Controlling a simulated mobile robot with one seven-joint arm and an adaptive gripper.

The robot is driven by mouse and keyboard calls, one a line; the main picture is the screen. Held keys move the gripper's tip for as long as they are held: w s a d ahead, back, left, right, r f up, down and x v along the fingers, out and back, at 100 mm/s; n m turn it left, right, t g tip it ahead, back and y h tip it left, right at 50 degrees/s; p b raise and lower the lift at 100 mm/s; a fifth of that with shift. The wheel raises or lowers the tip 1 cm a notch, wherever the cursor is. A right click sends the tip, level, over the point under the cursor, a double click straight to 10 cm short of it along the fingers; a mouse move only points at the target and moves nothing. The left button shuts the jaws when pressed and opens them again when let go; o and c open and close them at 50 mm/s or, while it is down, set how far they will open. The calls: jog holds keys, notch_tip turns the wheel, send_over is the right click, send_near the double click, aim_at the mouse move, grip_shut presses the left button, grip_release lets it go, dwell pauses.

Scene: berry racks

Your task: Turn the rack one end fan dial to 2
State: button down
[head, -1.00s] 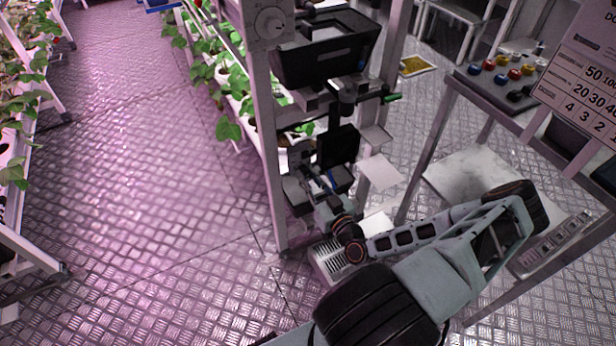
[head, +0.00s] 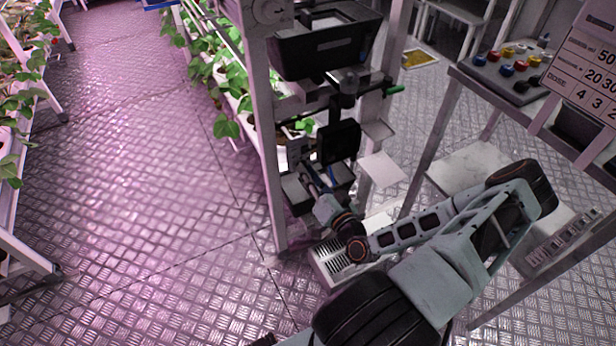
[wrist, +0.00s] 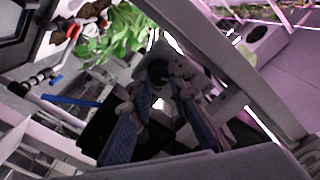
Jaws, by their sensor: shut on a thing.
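A round white dial (head: 270,9) sits on a pale panel at the top of the rack's end post in the head view. It is cut by the top edge and its setting cannot be read. My gripper (head: 306,176) is low at the rack end, beside black bins, well below that dial; its tips are largely hidden there. In the wrist view my gripper (wrist: 157,98) has its two blue-padded fingers around a small dark round thing (wrist: 158,70), with pale parts beside it. It is dim, and I cannot tell whether this is a dial.
A black tray (head: 325,50) and a black box (head: 338,142) stand out from the rack end near my arm. Right is a bench with a control panel of coloured knobs (head: 507,64) and a printed sign (head: 590,70). The metal floor (head: 130,190) at left is clear.

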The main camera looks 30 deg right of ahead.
jog(key=m+b, duration=0.2)
jog(key=m, duration=0.3)
dwell(0.6)
jog(key=c, duration=1.8)
grip_release()
jog(key=shift+s, duration=0.1)
jog(key=s, duration=0.7)
jog(key=shift+s+d+f, duration=0.1)
jog(key=shift+d, duration=0.05)
